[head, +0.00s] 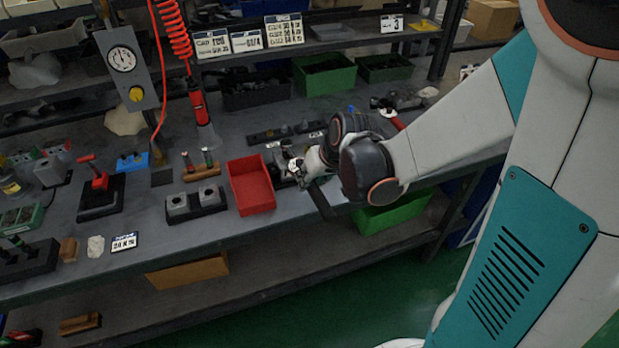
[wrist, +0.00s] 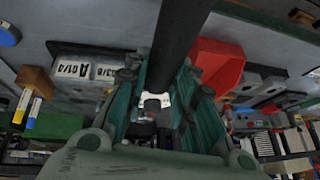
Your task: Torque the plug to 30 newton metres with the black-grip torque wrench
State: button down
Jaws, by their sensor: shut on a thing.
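My gripper (head: 308,166) is over the workbench, just right of the red tray. In the wrist view its green fingers (wrist: 158,80) are shut on a thick black bar, which looks like the black grip of the torque wrench (wrist: 180,40). In the head view the dark bar (head: 322,200) slants down from the gripper toward the bench's front edge. A white and metal piece (wrist: 155,101) shows between the fingers. The wrench's drive end and scale cannot be made out. Grey blocks under and beside the gripper are partly hidden, and I cannot tell which holds the plug.
The red tray (head: 250,185) stands left of the gripper. Two grey blocks (head: 195,203) on a dark base are further left. A dial panel (head: 127,65) and red coiled hose (head: 174,30) are behind. A green bin (head: 397,210) sits below the bench. Label cards (head: 284,30) line the shelf.

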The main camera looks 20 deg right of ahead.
jog(key=shift+r, duration=0.15)
jog(key=shift+r+p, duration=0.45)
jog(key=shift+r, duration=0.05)
notch_tip(320, 180, up, 6)
jog(key=p, duration=0.5)
jog(key=shift+r, duration=0.25)
jog(key=shift+f, duration=0.15)
